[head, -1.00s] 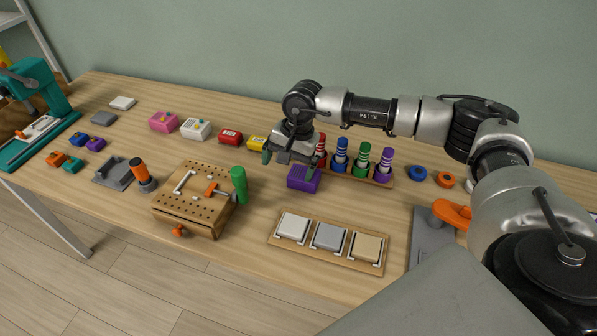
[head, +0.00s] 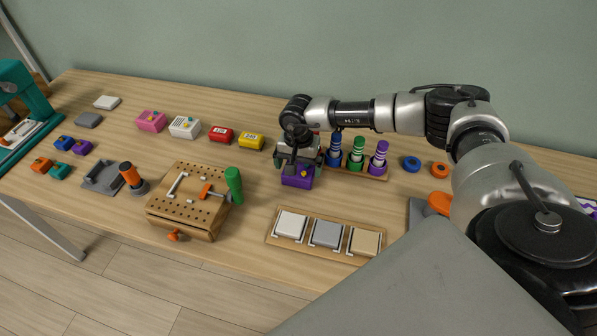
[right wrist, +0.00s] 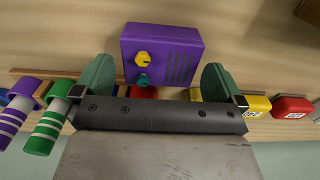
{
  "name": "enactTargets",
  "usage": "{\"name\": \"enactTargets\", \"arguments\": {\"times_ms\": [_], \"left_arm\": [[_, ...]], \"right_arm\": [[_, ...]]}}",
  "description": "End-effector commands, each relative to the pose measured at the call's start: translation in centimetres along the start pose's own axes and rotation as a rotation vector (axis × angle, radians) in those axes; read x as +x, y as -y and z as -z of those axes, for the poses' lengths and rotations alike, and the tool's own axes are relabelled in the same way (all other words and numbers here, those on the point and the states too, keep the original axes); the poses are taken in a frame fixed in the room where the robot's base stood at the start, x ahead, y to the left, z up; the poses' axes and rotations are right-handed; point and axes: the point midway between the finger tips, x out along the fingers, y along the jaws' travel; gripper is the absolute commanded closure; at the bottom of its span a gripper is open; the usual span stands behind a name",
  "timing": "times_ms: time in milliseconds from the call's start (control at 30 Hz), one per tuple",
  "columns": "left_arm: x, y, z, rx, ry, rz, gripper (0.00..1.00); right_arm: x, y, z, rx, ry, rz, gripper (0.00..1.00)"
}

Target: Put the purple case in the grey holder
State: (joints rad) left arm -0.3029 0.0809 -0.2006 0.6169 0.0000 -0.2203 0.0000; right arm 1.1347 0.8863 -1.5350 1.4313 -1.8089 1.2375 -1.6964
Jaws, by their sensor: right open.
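The purple case (head: 297,181) is a small box on the table, right of the pegged wooden block. In the right wrist view the case (right wrist: 183,42) shows a yellow knob, a teal knob and a slotted grille. My right gripper (head: 299,165) is open above and just behind it. Its green fingers (right wrist: 157,82) stand to either side of the case's near part, with gaps visible. The grey holder (head: 326,234) appears to be the middle grey pad with pale clips on a wooden board, between a white and a tan one; it looks empty. My left gripper is out of view.
A rack with blue, green and purple striped cylinders (head: 357,155) stands close right of the gripper. A yellow box (head: 251,141) and a red box (head: 221,134) lie to the left. The pegged wooden block (head: 187,210) has a green upright handle. Table between case and board is clear.

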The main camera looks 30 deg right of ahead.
Motion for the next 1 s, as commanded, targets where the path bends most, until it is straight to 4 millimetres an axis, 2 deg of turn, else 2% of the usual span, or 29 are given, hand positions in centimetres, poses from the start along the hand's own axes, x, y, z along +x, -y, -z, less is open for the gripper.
{"name": "enactTargets", "arguments": {"times_ms": [133, 367, 667, 1000], "left_arm": [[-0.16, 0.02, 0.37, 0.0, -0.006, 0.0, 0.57], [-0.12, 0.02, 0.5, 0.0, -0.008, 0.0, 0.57], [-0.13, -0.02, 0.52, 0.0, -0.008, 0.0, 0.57], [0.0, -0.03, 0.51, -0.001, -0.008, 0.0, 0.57]], "right_arm": [[1.35, 0.0, 0.03, 0.0, 0.0, 0.0, 0.0], [1.51, 0.01, 0.06, 0.001, -0.001, 0.001, 0.0], [1.44, 0.03, 0.07, 0.001, -0.001, 0.002, 0.44], [0.89, 0.05, 0.11, 0.002, -0.002, 0.004, 0.45]]}}
